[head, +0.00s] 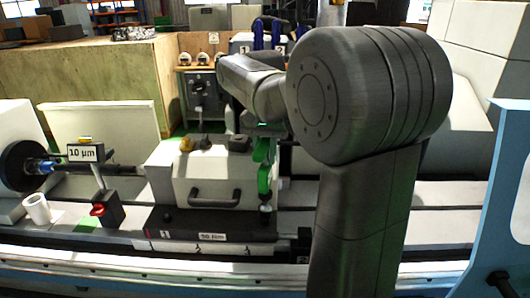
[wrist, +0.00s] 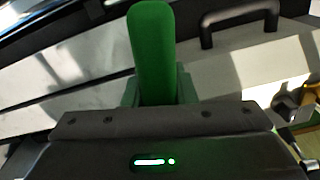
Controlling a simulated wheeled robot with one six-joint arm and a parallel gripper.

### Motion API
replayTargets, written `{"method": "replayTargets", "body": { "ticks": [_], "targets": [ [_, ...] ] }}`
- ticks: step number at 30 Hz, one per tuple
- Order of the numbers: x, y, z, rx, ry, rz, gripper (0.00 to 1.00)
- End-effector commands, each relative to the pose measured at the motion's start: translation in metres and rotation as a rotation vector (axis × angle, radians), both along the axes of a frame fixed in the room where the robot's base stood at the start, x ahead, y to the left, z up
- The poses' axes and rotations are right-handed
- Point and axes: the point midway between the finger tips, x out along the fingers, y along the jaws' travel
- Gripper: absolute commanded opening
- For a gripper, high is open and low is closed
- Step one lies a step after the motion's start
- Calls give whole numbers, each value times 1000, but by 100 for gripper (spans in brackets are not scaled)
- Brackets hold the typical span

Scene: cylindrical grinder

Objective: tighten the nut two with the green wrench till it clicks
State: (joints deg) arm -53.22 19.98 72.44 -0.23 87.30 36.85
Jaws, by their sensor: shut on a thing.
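The green wrench (head: 264,172) hangs down at the right end of the grey box with the black handle. Its lower end is at a small bolt or nut (head: 265,209) on the dark base; I cannot tell whether it is seated around it. My gripper (head: 262,130) is at the wrench's upper part, largely hidden behind my arm. In the wrist view the green wrench (wrist: 152,50) rises from between the jaws, which are shut on it.
The grey box (head: 190,170) with its black handle (head: 214,197) stands left of the wrench. A red button post (head: 104,210), a white cup (head: 37,208) and a "10 µm" sign (head: 84,153) are further left. A blue frame (head: 500,200) stands at right.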

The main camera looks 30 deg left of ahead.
Motion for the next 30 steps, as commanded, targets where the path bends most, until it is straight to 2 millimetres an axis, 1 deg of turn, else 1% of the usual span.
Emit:
{"method": "replayTargets", "body": {
  "ticks": [8,30],
  "targets": [
    [0,0,-5,0,-1,0,0],
    [0,0,-25,0,-1,0,0]
  ]
}}
